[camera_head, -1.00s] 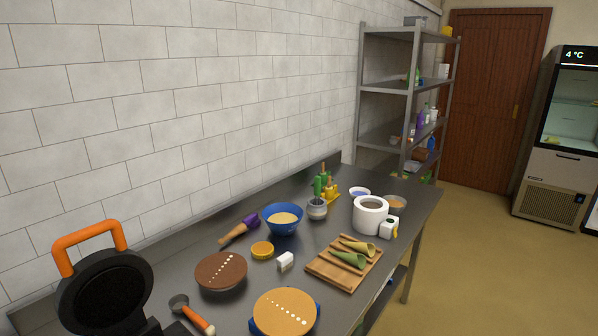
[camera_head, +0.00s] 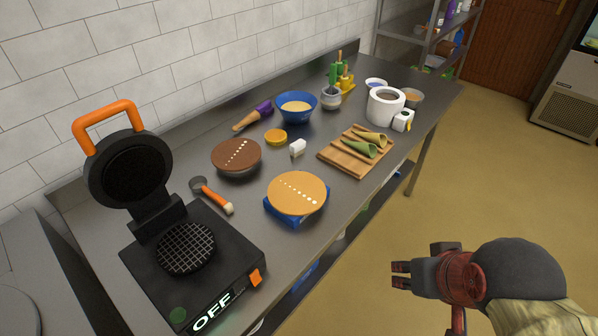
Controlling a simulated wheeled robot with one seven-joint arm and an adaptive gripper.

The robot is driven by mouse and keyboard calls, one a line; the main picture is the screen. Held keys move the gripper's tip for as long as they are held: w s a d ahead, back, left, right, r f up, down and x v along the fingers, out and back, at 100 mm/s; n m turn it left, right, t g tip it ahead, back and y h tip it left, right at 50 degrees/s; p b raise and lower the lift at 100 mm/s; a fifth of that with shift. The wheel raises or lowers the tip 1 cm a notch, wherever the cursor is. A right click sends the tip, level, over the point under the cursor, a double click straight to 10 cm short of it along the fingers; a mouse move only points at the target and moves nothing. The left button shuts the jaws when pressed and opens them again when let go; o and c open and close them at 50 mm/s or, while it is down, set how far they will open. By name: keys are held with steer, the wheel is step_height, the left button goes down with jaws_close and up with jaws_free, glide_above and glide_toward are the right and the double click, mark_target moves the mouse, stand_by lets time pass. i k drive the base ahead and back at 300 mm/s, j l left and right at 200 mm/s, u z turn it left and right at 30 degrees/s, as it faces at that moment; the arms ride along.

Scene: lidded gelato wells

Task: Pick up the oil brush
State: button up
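An orange-handled tool with a pale, bristle-like end, which looks like the oil brush (camera_head: 216,199), lies on the steel counter. Its other end meets a small dark metal cup (camera_head: 198,184); I cannot tell whether it rests in or against the cup. It lies between the open waffle iron (camera_head: 184,248) and the brown round plate (camera_head: 236,155). My gripper (camera_head: 401,275) is at the lower right, over the floor and well apart from the brush. Its fingers point left and nothing shows in them. Their opening is unclear from this angle.
The raised iron lid (camera_head: 130,172) stands left of the brush. A tan disc (camera_head: 297,192) on a blue base is to its right. A cone board (camera_head: 340,157), blue bowl (camera_head: 297,107) and white pot (camera_head: 384,105) stand farther back. The floor beside the counter is clear.

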mark_target(297, 148)
steer(key=i+l+u, duration=0.45)
steer(key=u, duration=0.15)
steer(key=i+l+u, duration=0.25)
steer(key=i, duration=0.2)
steer(key=i+l+u, duration=0.3)
steer(key=i, duration=0.1)
